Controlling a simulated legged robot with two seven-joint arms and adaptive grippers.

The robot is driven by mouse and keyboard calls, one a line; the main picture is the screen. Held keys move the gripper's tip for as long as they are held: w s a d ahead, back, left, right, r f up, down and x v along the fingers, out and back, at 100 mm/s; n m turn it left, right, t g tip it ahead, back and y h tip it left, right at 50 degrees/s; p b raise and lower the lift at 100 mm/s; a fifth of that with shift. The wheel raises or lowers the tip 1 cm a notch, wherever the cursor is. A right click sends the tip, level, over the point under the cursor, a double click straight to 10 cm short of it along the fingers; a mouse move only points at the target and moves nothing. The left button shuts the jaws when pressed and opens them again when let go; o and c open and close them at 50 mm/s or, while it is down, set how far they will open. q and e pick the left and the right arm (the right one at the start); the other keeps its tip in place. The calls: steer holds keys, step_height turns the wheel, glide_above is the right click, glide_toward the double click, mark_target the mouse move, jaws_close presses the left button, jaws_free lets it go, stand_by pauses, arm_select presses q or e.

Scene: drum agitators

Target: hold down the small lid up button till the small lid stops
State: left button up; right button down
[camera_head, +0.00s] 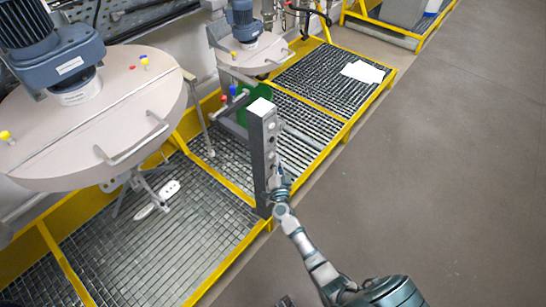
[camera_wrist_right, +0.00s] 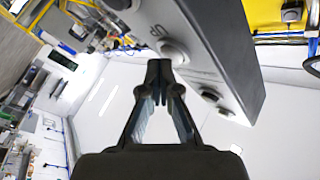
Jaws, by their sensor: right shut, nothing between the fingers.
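A grey control post (camera_head: 262,150) with a column of round buttons stands at the edge of the grating in the head view. My right gripper (camera_head: 276,182) is at the post's right face. In the right wrist view my right gripper (camera_wrist_right: 160,68) is shut and empty. Its tips are at a pale round button (camera_wrist_right: 173,50) beside the letters "UP"; I cannot tell whether they touch or press it. The smaller lid (camera_head: 250,58), round and beige with a blue motor, sits at the back. A larger beige lid (camera_head: 90,125) is at the left. My left gripper is not in view.
Yellow-framed gratings (camera_head: 150,245) run under the lids and past the post. A green drum (camera_head: 258,95) is partly hidden behind the post. White sheets (camera_head: 362,72) lie on the far grating. The grey floor (camera_head: 450,170) at the right is clear.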

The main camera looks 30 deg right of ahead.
steer(key=shift+s+d, duration=0.2)
steer(key=shift+s, duration=0.45)
steer(key=shift+p, duration=0.3)
steer(key=s, duration=0.1)
steer(key=s+d+p, duration=0.1)
steer(key=s, duration=0.1)
steer(key=s+d, duration=0.1)
steer(key=shift+s+p, duration=0.3)
steer(key=shift+p, duration=0.1)
